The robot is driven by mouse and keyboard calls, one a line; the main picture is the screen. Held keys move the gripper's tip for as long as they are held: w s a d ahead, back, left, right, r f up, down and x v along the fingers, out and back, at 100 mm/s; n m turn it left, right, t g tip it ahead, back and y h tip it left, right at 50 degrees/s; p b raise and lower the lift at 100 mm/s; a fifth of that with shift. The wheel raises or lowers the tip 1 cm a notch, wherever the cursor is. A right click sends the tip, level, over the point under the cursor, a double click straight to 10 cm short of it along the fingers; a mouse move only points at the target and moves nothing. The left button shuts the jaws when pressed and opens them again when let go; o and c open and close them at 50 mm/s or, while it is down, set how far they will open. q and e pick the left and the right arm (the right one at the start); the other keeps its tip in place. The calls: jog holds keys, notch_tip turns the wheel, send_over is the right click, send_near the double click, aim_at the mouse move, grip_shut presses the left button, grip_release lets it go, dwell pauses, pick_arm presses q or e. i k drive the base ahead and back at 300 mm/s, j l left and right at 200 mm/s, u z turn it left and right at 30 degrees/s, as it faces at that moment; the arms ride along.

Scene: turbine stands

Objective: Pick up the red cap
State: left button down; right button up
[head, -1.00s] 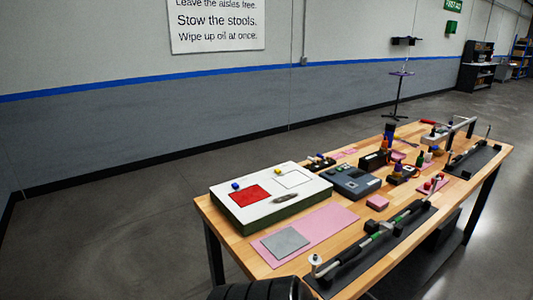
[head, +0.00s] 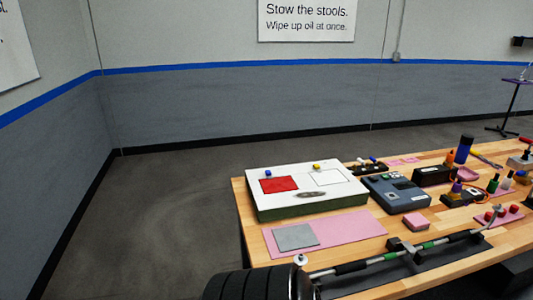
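Small red pieces (head: 488,215) sit on a pink pad at the right of the workbench, and they look like red caps. They are too small to tell their exact shape. Another red item (head: 525,140) lies at the far right edge of the view, partly cut off.
A white-topped box (head: 310,172) with a red square and a white outlined square, each with a small cap behind it, stands on the wooden bench. A pink mat (head: 350,226), grey-blue device (head: 395,193) and long rod (head: 385,257) are nearby. Open floor lies left.

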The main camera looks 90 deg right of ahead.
aim_at(514, 208)
jog(key=k+l+z, duration=0.2)
jog(key=k+z, duration=0.25)
jog(key=k+l+z, duration=0.4)
jog(key=j, duration=0.1)
